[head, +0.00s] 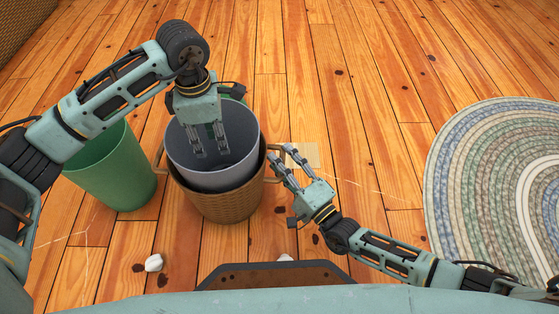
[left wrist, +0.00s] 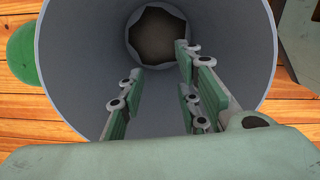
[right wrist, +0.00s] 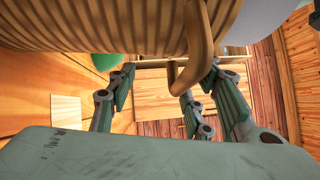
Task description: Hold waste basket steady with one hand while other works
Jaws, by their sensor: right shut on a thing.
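A brown wicker basket (head: 225,207) with side handles stands upright on the floor. A grey bin (head: 215,180) sits inside it. My left gripper (head: 210,152) points down into the grey bin's mouth. In the left wrist view its fingers (left wrist: 158,72) are apart with nothing between them. A brown patch with a jagged edge shows at the grey bin's bottom (left wrist: 158,38). My right gripper (head: 280,156) is at the wicker basket's right side. In the right wrist view it is shut on the wicker handle (right wrist: 201,45); the exact contact is partly hidden.
A green bin (head: 110,175) stands left of the basket, partly behind my left arm. A small green thing (head: 233,92) shows behind the basket. White crumpled pieces (head: 154,262) lie near my base. A pale square (head: 305,153) lies right of the basket. A braided rug (head: 500,180) lies further right.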

